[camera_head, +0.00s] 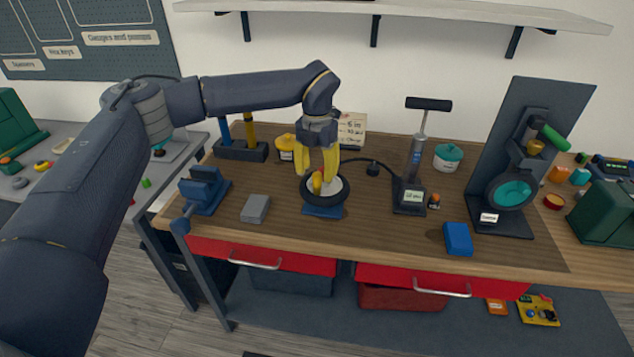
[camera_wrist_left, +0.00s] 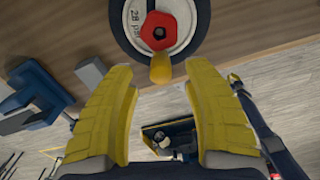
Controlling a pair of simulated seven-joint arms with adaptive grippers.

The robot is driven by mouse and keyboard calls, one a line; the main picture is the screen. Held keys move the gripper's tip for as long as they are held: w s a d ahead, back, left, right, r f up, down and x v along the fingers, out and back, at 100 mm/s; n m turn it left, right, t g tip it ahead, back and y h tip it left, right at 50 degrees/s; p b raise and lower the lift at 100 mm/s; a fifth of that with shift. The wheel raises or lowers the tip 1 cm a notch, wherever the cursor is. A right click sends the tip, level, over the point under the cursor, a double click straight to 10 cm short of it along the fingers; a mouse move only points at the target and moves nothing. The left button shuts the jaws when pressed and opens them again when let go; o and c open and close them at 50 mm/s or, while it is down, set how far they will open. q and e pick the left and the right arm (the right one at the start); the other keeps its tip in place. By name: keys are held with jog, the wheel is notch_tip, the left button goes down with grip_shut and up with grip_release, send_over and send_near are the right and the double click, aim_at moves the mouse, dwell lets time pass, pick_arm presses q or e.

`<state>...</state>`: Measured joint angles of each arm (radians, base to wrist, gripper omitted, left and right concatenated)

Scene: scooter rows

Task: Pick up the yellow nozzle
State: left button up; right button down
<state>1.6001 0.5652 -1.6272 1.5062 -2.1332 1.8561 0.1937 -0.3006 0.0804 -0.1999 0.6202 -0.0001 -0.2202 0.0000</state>
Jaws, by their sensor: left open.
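The yellow nozzle (camera_head: 317,182) shows over the pale middle of a small black-tyred wheel (camera_head: 341,196) on the workbench. In the left wrist view the nozzle (camera_wrist_left: 160,69) is a short rounded yellow piece at the wheel's near edge, in the gap between the fingertips. My left gripper (camera_head: 316,170) has yellow fingers, points down and is open over the wheel. In the wrist view a clear space shows on each side of the nozzle between the fingers (camera_wrist_left: 160,82). I cannot tell whether they are level with it. My right gripper is not in view.
A red hexagonal piece (camera_wrist_left: 160,31) sits at the wheel's hub. A blue vise (camera_head: 204,190) and grey block (camera_head: 256,208) are left of the wheel. A floor pump (camera_head: 414,160) stands right, its hose running toward the wheel. A blue block (camera_head: 458,239) lies near the front edge.

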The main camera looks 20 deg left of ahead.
aim_at(317, 185)
pick_arm(q)
jog(key=shift+f, duration=2.75)
jog(key=shift+c, duration=0.5)
grip_shut()
